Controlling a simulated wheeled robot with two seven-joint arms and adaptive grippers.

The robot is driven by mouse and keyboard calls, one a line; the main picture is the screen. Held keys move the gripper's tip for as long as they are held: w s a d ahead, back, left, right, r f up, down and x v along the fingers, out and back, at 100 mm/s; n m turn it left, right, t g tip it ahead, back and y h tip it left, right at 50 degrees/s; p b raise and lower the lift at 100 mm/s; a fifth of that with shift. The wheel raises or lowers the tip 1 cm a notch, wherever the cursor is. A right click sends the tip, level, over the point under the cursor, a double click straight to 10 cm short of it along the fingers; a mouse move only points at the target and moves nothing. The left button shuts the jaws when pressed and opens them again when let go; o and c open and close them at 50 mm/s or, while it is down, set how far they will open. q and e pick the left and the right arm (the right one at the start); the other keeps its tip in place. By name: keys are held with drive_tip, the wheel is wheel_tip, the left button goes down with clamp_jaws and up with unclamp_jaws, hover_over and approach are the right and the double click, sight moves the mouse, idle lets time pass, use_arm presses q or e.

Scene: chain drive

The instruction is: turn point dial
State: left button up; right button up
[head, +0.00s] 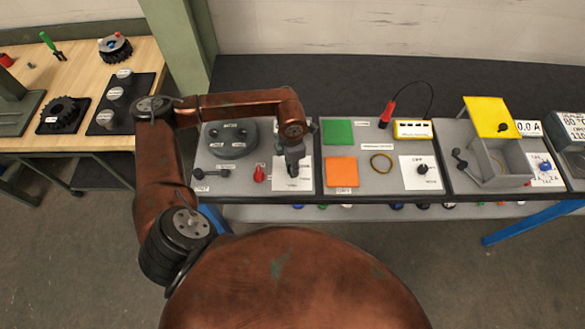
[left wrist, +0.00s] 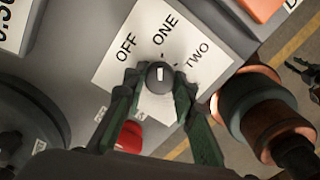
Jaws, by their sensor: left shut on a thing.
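The point dial (left wrist: 160,75) is a dark round knob with a white mark, in the middle of a white plate (left wrist: 133,50) lettered OFF, ONE and TWO. In the left wrist view the white mark points up, roughly toward ONE. My left gripper (left wrist: 158,90) has its green-grey fingers on either side of the knob, shut on it. In the head view my left gripper (head: 293,170) reaches down onto the white plate (head: 303,183) and hides the knob. My right gripper is in neither view.
A red knob (head: 259,174) stands left of the plate, close to my left gripper. A round grey housing (head: 232,140) is behind it. Green (head: 338,132) and orange (head: 341,171) squares lie to the right. A yellow lid (head: 487,116) stands open farther right.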

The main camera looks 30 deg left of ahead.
use_arm(q)
drive_tip(key=shift+m, duration=0.5)
drive_tip(key=shift+b, duration=0.3)
drive_tip(key=o, duration=1.2)
drive_tip(key=shift+c, duration=0.2)
wheel_tip(320, 180, up, 12)
drive_tip(key=shift+r, duration=0.1)
